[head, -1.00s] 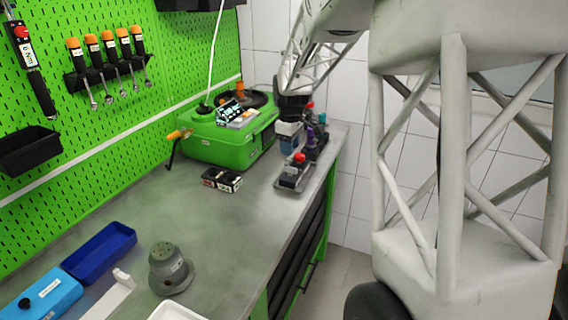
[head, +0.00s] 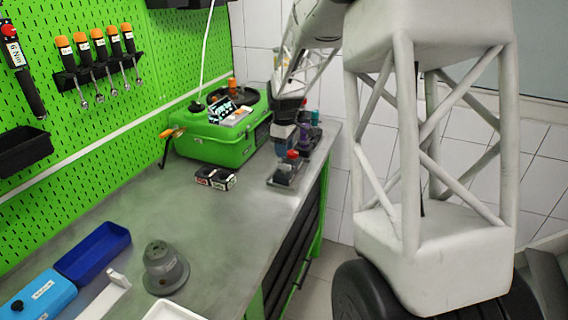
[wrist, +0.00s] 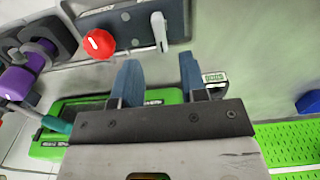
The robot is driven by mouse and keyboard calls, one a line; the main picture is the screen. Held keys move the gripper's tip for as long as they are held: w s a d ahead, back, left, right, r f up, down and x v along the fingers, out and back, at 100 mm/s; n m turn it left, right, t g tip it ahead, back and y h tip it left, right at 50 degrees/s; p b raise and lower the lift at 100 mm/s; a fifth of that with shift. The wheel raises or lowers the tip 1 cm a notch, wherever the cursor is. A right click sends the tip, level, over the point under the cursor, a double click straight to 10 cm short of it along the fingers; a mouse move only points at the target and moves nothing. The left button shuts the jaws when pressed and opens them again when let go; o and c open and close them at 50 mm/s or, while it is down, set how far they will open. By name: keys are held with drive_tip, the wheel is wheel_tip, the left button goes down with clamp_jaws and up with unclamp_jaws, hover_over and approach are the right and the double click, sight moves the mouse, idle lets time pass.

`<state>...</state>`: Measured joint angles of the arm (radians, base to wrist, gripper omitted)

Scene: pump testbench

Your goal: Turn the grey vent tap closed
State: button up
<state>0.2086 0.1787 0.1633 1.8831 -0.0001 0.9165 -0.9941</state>
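The grey vent tap (wrist: 159,32) is a small pale lever at the top middle of the wrist view. It sits on a grey plate (wrist: 125,24), right of a round red knob (wrist: 99,43). Its lever points up and down in the picture. My gripper (wrist: 160,72) has its two blue fingers apart with nothing between them. The tap appears beyond the fingertips, roughly in line with the gap, and looks apart from them. In the head view my gripper (head: 285,140) hangs over the pump unit by the red knob (head: 292,155); the tap cannot be made out there.
Purple-topped fittings (wrist: 22,82) stand left of the red knob. The green case (head: 220,143) is behind and left on the bench. A small black block (head: 215,179) lies in front of it. A grey round housing (head: 164,268) and blue tray (head: 93,253) stand nearer.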

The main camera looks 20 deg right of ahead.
sight(284, 164)
drive_tip(key=shift+f, duration=3.05)
clamp_jaws()
